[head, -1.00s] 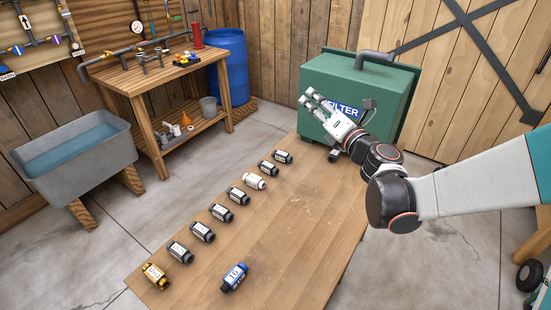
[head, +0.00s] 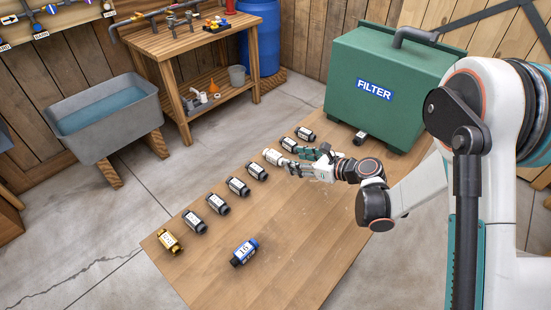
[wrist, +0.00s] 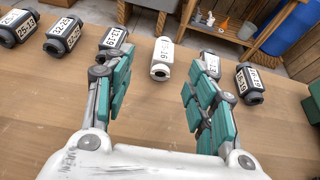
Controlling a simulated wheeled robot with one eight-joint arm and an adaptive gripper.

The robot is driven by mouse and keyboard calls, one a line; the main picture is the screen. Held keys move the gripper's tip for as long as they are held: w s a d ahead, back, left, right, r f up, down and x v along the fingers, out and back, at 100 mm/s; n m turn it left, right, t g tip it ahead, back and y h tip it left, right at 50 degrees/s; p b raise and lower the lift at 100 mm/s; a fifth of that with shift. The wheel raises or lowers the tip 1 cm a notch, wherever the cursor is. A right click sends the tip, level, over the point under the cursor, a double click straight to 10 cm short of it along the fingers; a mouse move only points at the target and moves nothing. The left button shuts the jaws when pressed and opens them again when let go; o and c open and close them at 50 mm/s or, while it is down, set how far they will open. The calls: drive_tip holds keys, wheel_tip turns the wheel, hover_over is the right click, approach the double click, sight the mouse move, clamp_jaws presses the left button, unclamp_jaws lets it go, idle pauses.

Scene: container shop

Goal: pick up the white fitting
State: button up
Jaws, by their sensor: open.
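The white fitting (head: 273,156) lies in a row of dark fittings on the wooden table (head: 290,245). In the head view my gripper (head: 292,164) is low over the table, just right of the white fitting, pointing at it. In the wrist view the white fitting (wrist: 162,58) lies beyond the open fingers, seen in the gap between the fingertips of my gripper (wrist: 158,62). The fingers are apart and nothing is between their pads. I cannot tell whether a fingertip touches a neighbouring dark fitting.
Dark fittings flank the white one, one on the left (wrist: 113,42) and one on the right (wrist: 249,83) in the wrist view. A yellow fitting (head: 169,242) and a blue fitting (head: 244,252) lie at the front. A green filter box (head: 388,95) stands at the back.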

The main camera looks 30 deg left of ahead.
sight(276, 155)
drive_tip(key=b+x, duration=0.1)
drive_tip(key=x, duration=0.4)
drive_tip(key=shift+w, duration=0.15)
drive_tip(key=x, duration=0.1)
drive_tip(key=b+x, duration=0.1)
drive_tip(key=x, duration=0.1)
drive_tip(key=b+x, duration=0.1)
drive_tip(key=x, duration=0.1)
drive_tip(key=shift+w+d+f, duration=0.25)
drive_tip(key=shift+f, duration=0.15)
drive_tip(key=shift+a+b, duration=0.25)
drive_tip(key=shift+b, duration=0.05)
drive_tip(key=shift+r, duration=0.1)
drive_tip(key=c, duration=1.1)
